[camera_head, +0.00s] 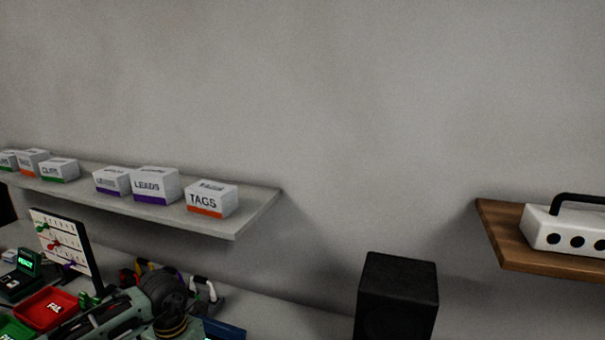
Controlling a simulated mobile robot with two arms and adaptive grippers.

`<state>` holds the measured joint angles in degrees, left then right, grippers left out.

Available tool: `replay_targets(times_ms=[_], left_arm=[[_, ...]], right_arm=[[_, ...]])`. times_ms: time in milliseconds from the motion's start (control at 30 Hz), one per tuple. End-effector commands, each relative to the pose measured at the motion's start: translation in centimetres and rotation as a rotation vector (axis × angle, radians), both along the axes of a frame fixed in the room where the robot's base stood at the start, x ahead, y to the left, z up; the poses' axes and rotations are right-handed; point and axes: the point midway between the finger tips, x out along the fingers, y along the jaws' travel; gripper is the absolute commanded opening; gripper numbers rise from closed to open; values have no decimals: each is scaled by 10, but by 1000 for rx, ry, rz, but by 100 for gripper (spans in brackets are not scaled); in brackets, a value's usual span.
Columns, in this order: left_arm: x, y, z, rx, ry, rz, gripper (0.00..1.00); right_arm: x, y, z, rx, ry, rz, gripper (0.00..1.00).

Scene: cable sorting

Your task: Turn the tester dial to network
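A small dark device with a lit green screen (26,262) stands on the worktop at the far left; it may be the tester. I cannot make out a dial or its setting. Part of a blue object (224,331) shows at the bottom edge, mostly cut off. A grey-green arm of mine with a dark joint crosses the lower left, in front of the worktop. I cannot make out either gripper in this view.
A red tray marked FAIL (46,310) and a green tray (14,329) lie at lower left. A board with coloured pegs (64,246) stands behind. A shelf (255,212) holds labelled boxes. A black box (397,295) stands right of centre; a wooden shelf (495,232) holds a white device (570,232).

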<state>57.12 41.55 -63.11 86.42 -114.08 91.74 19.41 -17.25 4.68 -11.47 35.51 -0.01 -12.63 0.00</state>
Motion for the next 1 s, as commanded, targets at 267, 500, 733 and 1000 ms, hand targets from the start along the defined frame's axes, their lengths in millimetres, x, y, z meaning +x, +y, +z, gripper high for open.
replay_targets(times_ms=[267, 500, 733, 1000], left_arm=[[-2, 1, -9, 5, 7, 1, 0], [-4, 2, -11, 9, 10, 2, 0], [-4, 1, -12, 9, 11, 2, 0], [-4, -5, -13, 9, 11, 2, 0]], right_arm=[[0, 1, -2, 1, 0, -1, 40], [0, 2, -3, 2, -1, -1, 40], [0, 3, -5, 3, 0, -2, 40], [1, 3, -11, 4, -1, -2, 40]])
